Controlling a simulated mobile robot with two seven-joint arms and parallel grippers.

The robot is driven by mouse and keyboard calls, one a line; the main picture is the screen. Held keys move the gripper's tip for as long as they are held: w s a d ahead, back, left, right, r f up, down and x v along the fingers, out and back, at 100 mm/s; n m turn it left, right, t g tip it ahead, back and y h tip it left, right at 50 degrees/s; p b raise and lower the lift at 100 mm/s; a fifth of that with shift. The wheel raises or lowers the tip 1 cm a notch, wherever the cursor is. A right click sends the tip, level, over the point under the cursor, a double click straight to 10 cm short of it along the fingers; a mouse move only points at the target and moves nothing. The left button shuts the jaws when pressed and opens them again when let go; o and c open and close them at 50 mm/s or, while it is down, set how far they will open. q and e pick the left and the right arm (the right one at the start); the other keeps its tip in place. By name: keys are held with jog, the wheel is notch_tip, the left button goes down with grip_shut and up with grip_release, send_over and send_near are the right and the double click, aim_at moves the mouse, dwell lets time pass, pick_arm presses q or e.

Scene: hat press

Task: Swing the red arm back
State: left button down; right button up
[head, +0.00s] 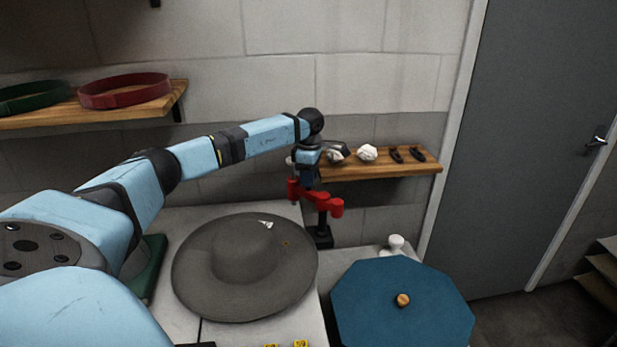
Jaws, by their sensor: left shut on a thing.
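The red arm (323,200) is a short jointed piece on a dark post at the back of the worktop, between the grey hat and the blue octagonal lid. My left arm reaches across from the left, and my left gripper (305,178) points down at the left end of the red arm. It is shut on the red arm there; the fingertips are small and partly hidden. My right gripper is not in view.
A wide grey hat (210,285) lies on the pale worktop. A blue octagonal lid (370,310) with a wooden knob is at the front right. A wooden shelf (425,165) holds white crumpled things and small black items behind. Another shelf (150,107) holds hat bands.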

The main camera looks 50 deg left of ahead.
pick_arm(q)
jog(key=c, duration=0.8)
grip_release()
jog(key=shift+c, duration=0.2)
jog(key=shift+r, duration=0.1)
notch_tip(320, 180, up, 14)
jog(key=shift+w+a+b, duration=0.15)
jog(key=shift+w+b, duration=0.15)
jog(key=shift+c, duration=0.2)
